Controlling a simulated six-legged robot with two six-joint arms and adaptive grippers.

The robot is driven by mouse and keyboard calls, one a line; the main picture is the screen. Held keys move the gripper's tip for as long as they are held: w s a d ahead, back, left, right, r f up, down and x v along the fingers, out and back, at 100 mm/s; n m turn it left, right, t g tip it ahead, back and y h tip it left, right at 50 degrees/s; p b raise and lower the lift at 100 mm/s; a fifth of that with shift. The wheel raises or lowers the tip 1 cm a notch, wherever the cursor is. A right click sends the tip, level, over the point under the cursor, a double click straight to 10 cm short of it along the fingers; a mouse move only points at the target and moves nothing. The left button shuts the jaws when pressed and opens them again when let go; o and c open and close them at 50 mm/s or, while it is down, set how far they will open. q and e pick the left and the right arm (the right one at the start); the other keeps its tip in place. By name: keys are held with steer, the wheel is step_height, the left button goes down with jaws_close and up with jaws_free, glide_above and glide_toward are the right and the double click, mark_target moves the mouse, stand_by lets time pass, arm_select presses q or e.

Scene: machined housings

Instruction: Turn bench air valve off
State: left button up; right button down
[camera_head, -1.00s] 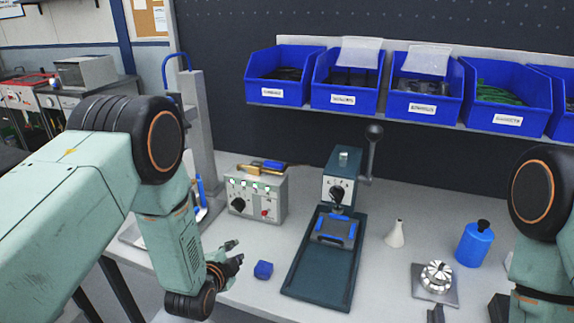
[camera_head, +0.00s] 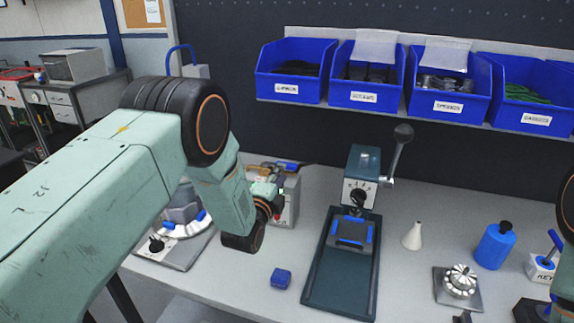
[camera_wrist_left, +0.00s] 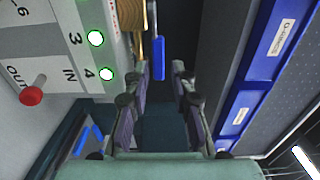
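The bench air valve shows as a blue lever (camera_head: 287,166) with brass-coloured parts (camera_head: 264,171) beside it, at the top of the grey control box (camera_head: 291,205). My left gripper (camera_head: 277,198) is in front of that box and hides much of its face. In the left wrist view the blue lever (camera_wrist_left: 159,58) lies ahead, between the lines of the two spread fingers of my left gripper (camera_wrist_left: 158,82). The gripper is open and empty, and the lever looks beyond the fingertips. Only part of my right arm shows at the right edge; its gripper is out of view.
Blue bins (camera_head: 292,73) hang above. A lever press (camera_head: 361,180), a blue block (camera_head: 281,279) and a blue bottle (camera_head: 494,247) stand on the bench.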

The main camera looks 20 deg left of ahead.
mark_target(287, 163)
arm_select(q)
steer(key=w, duration=0.4)
steer(key=shift+w+d+f, duration=0.2)
steer(key=shift+w+d, duration=0.1)
steer(key=shift+w+a, duration=0.2)
steer(key=shift+w, duration=0.3)
steer(key=shift+d+r, duration=0.1)
steer(key=shift+r, duration=0.05)
steer(key=shift+w+d, duration=0.1)
steer(key=shift+d, duration=0.05)
steer(key=shift+c, duration=0.4)
steer(key=shift+w, duration=0.1)
steer(key=shift+c, duration=0.8)
jaws_close()
